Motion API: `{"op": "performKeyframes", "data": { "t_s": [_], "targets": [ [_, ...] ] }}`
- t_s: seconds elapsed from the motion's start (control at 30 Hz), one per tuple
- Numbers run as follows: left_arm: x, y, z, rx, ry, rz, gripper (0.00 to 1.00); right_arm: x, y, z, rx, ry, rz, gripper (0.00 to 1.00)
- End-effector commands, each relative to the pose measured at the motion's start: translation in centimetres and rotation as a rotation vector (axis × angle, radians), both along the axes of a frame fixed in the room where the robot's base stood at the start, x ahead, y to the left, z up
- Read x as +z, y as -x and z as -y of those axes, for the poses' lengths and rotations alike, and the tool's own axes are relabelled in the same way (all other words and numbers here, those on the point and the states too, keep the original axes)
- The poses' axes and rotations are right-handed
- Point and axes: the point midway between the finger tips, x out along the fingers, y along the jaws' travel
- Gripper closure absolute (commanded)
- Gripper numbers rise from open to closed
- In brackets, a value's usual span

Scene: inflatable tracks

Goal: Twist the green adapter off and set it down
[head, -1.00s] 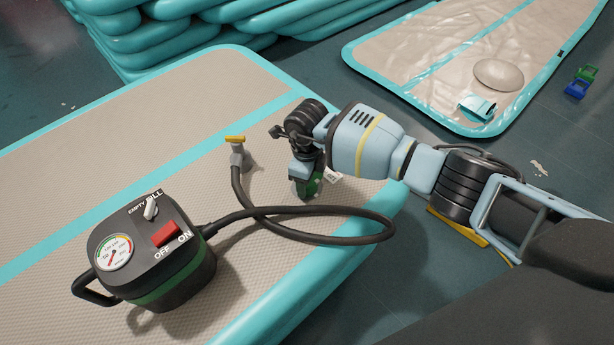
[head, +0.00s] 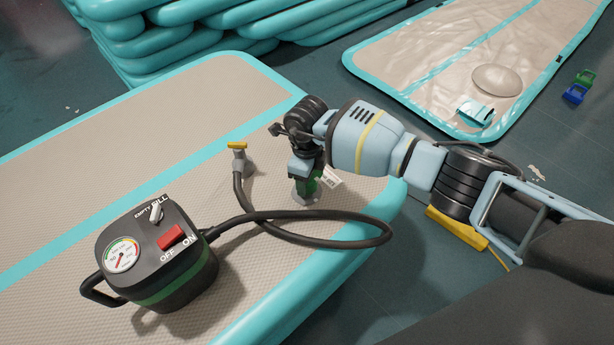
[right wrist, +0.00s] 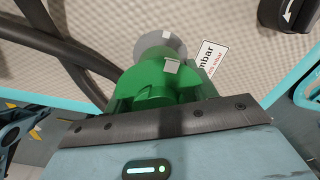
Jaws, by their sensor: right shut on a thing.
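The green adapter (head: 307,186) is upright at the near right part of the inflated track (head: 250,265), with a white printed tag (head: 330,179) beside it. My right gripper (head: 306,178) points down and is shut on the adapter. In the right wrist view the green adapter (right wrist: 160,83) fills the space in front of the gripper, with a round grey piece (right wrist: 157,46) beyond it. A grey round base shows under the adapter in the head view; I cannot tell whether the two are joined. My left gripper is not in view.
A black pump (head: 160,255) with a gauge and red switch stands on the track to the left. Its hose (head: 330,243) loops near my right gripper and ends at a grey nozzle with a yellow top (head: 237,150). Bare track lies left of the nozzle.

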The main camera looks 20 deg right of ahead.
Motion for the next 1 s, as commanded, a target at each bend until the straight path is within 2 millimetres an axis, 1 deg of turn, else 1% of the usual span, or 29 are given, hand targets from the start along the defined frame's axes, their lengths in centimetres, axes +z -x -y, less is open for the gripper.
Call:
{"op": "performKeyframes", "data": {
  "t_s": [0.03, 0.53, 0.9, 1.0],
  "targets": [
    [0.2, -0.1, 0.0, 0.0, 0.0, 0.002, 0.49, 0.3, 0.0, 0.0, 0.0, 0.001, 0.001, 0.66],
    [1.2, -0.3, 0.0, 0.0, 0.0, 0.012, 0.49, 2.0, 0.0, 0.0, 0.0, 0.001, 0.001, 0.66],
    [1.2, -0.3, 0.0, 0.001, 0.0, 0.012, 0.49, 2.0, 0.0, 0.0, 0.002, 0.001, 0.001, 0.66],
    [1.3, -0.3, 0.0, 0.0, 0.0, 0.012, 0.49, 1.9, 0.3, -0.2, 0.021, 0.0, 0.0, 0.66]
  ]
}}
